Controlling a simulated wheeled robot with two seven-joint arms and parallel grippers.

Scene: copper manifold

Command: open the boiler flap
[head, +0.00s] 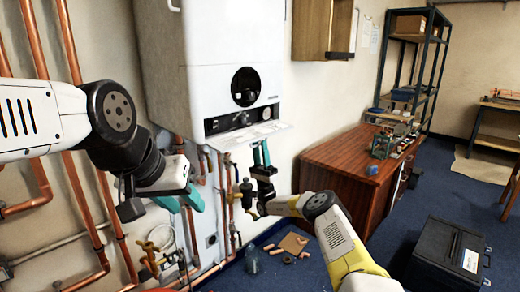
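The white boiler (213,50) hangs on the wall at upper centre. Its flap (250,136) is a pale panel folded down and sticking out below the dark control strip (240,117), which is exposed with its dial. My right gripper (261,152) points up just under the flap's outer part, its teal fingers close together; I cannot tell whether they touch the flap or how far they are apart. My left gripper (182,202) is lower left of the boiler, in front of the pipes and away from the flap. Its teal fingers are partly hidden, so its opening is unclear.
Copper pipes (78,190) run up the wall at left, with valves and more pipes under the boiler. A wooden cabinet (340,170) stands at right, below a wall cupboard (312,28). A black case (447,254) and small pipe pieces lie on the blue floor.

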